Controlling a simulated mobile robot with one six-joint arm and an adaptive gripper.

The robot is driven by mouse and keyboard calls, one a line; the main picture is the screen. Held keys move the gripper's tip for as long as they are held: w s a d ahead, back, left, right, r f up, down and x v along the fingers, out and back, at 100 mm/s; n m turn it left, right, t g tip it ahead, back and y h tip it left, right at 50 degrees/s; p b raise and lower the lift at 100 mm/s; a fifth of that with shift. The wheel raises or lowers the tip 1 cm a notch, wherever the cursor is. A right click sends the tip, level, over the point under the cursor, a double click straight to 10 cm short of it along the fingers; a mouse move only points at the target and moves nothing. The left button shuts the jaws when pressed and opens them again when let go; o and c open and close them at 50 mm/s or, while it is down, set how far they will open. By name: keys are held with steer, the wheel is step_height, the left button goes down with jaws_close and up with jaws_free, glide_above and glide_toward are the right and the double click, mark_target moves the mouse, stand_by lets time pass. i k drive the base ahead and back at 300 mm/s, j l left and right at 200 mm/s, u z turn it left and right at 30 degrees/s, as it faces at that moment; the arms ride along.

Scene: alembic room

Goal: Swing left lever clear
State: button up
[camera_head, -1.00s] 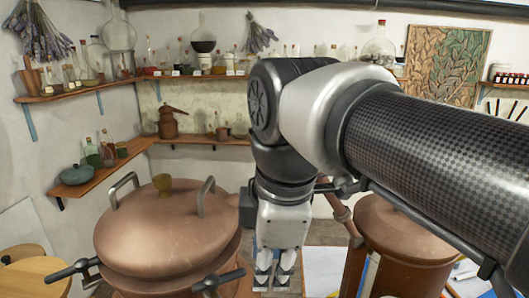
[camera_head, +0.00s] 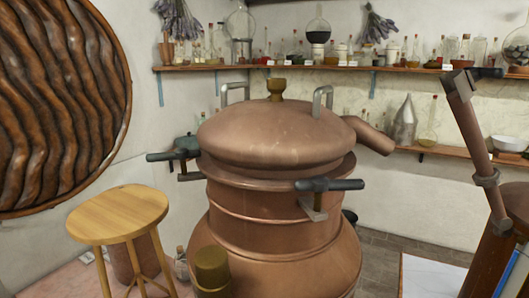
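A large copper still (camera_head: 270,200) stands in the middle, with a domed lid (camera_head: 275,135) on top. The lid has two grey loop handles and a brass knob (camera_head: 276,88). A dark left lever (camera_head: 175,153) sticks out at the left of the lid rim, beside a bracket. A second dark lever (camera_head: 330,185) lies across the front right of the rim, above a metal bracket (camera_head: 314,208). My gripper is not in view.
A round wooden stool (camera_head: 118,213) stands at the left front, below a large carved wooden disc (camera_head: 60,100). Shelves with bottles (camera_head: 300,67) line the back wall. A copper pipe assembly (camera_head: 472,140) stands at the right. Floor shows between still and right side.

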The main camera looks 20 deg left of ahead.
mark_target(181, 153)
steer(key=u, duration=1.7)
